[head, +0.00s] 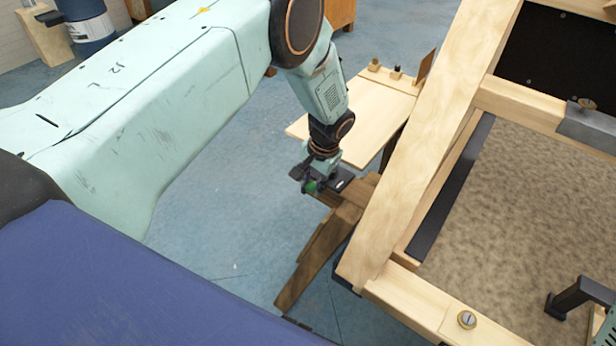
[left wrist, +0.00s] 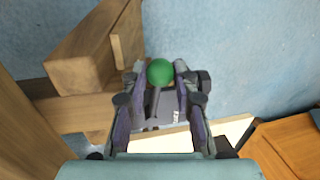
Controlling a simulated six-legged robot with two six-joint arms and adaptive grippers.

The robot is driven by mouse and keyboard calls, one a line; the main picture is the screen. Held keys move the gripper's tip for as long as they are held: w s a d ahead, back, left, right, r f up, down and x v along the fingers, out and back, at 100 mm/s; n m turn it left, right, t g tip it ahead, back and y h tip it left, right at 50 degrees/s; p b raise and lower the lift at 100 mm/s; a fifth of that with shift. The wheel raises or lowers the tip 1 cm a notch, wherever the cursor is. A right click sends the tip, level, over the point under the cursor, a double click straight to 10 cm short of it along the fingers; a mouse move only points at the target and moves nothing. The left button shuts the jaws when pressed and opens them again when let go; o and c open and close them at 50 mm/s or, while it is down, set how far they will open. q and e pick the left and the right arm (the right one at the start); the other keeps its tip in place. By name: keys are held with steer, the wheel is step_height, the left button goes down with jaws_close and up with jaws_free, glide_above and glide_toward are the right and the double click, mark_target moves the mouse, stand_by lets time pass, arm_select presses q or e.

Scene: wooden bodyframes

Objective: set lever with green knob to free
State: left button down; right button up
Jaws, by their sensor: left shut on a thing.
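The green knob (left wrist: 160,72) sits between the fingertips of my left gripper (left wrist: 158,80) in the left wrist view. The gripper is shut on the knob. The dark lever (left wrist: 154,102) runs from the knob down to a dark plate (left wrist: 172,112) with a small pale label, too small to read. In the head view my left gripper (head: 316,182) reaches down to the lever at the end of the wooden supports, and a bit of the green knob (head: 312,187) shows under it. The fingers partly hide the lever and plate. My right gripper is not clearly in view.
A large pale wooden frame (head: 425,150) fills the right of the head view. Brown wooden supports (head: 320,250) stand beside the gripper. A light wooden table (head: 375,108) stands behind. A blue barrel (head: 90,25) is far left. Blue floor is open left of the gripper.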

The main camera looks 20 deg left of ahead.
arm_select(q)
steer(key=shift+s+d+n, duration=0.25)
steer(key=shift+d+n, duration=0.45)
steer(key=shift+n, duration=0.5)
steer(key=c, duration=1)
jaws_free()
steer(key=r, duration=0.4)
steer(key=d+r, duration=0.1)
steer(key=r, duration=0.3)
steer(key=d+r, duration=0.1)
steer(key=r, duration=0.2)
steer(key=shift+d+r, duration=0.15)
steer(key=shift+r, duration=0.25)
